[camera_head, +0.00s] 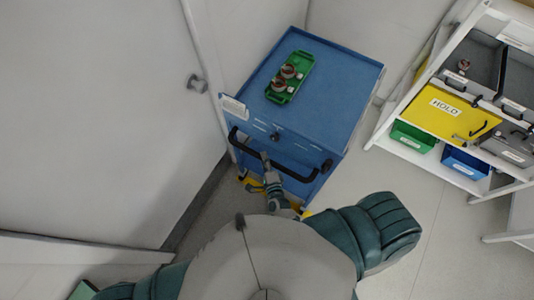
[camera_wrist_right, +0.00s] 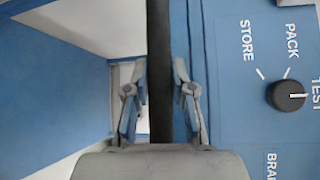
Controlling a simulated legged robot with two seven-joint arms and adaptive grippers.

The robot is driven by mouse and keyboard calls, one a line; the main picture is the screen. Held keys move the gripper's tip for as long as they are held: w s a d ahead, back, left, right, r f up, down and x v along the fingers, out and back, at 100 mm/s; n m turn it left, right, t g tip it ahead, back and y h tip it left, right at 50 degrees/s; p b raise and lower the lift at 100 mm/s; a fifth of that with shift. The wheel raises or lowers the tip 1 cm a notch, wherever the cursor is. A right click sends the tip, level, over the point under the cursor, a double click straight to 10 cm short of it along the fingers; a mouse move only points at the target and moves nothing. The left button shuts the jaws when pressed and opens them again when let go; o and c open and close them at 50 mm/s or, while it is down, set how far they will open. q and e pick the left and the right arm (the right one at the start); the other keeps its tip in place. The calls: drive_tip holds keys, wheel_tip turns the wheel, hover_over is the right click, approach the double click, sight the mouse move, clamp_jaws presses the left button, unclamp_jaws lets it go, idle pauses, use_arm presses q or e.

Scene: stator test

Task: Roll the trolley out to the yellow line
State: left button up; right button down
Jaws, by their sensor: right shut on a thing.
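The blue trolley (camera_head: 335,75) stands against the wall beside the door, with a black handle bar (camera_head: 290,172) across its near side. My right gripper (camera_head: 266,160) is shut on this handle. In the right wrist view, the black bar (camera_wrist_right: 160,40) runs between the two fingers of the right gripper (camera_wrist_right: 158,95). A black dial (camera_wrist_right: 288,95) sits on the trolley's panel near STORE, PACK and TEST labels; its white mark points toward TEST. Yellow patches (camera_head: 250,184) show low by the trolley's near side; I cannot tell whether they are the line. My left gripper is out of view.
A green tray (camera_head: 302,62) with copper-coloured round parts lies on the trolley top. A white rack (camera_head: 400,105) with grey, yellow HOLD, green and blue bins stands at the right. Floor (camera_head: 430,215) is clear at lower right.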

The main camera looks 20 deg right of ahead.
drive_tip(key=shift+s+a+f, duration=0.3)
drive_tip(key=shift+s+a, duration=0.2)
drive_tip(key=shift+s, duration=0.3)
drive_tip(key=c, duration=1)
unclamp_jaws()
drive_tip(key=shift+w+d, duration=0.1)
drive_tip(key=shift+d, duration=0.1)
drive_tip(key=s, duration=0.4)
drive_tip(key=s+r, duration=0.1)
drive_tip(key=s, duration=0.6)
drive_tip(key=shift+s+r, duration=0.4)
drive_tip(key=shift+a, duration=0.35)
